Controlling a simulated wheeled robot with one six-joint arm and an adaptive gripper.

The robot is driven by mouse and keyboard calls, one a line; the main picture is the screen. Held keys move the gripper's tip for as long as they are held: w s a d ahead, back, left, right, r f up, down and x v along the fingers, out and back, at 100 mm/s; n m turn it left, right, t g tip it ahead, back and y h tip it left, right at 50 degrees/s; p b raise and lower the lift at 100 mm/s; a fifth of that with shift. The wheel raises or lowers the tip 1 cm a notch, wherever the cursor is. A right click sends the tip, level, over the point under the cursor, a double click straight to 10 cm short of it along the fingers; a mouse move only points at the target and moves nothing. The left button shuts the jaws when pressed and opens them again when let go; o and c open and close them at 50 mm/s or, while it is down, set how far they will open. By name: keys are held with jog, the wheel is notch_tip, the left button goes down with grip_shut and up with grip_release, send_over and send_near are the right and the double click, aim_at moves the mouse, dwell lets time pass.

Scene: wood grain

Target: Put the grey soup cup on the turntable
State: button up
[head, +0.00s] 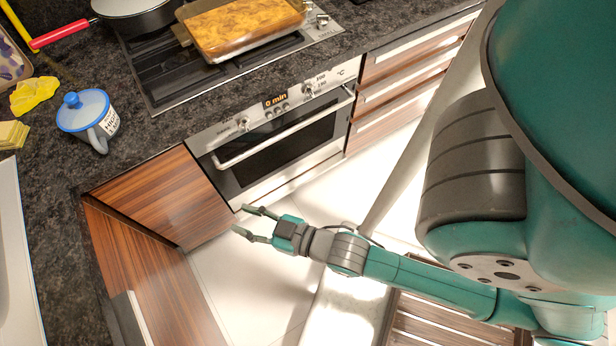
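A lidded cup (88,118) stands upright on the dark counter at the left. It has a blue lid with a knob, a grey handle towards the front and a white label with dark lettering; it is the only cup in view. My gripper (240,219) is open and empty, its two fingers apart. It is in front of the cabinets, to the right of the cup and lower in the picture, well apart from it. I cannot make out a turntable in this view.
A yellow cloth-like thing (34,93) and a yellow pad stack (12,134) lie left of the cup. A hob behind holds a baking dish (243,28) and a red-handled pan (130,12). The counter's front edge (140,164) and oven (275,140) lie beyond my gripper.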

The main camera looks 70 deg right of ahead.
jog(key=s+r+g, duration=0.1)
jog(key=s+r, duration=0.1)
jog(key=s, duration=1.4)
jog(key=shift+s+r, duration=0.25)
jog(key=shift+o, duration=0.7)
jog(key=shift+s+d+r+g, duration=0.1)
jog(key=shift+s+r+g, duration=0.1)
jog(key=shift+s+g, duration=0.15)
jog(key=shift+w, duration=0.1)
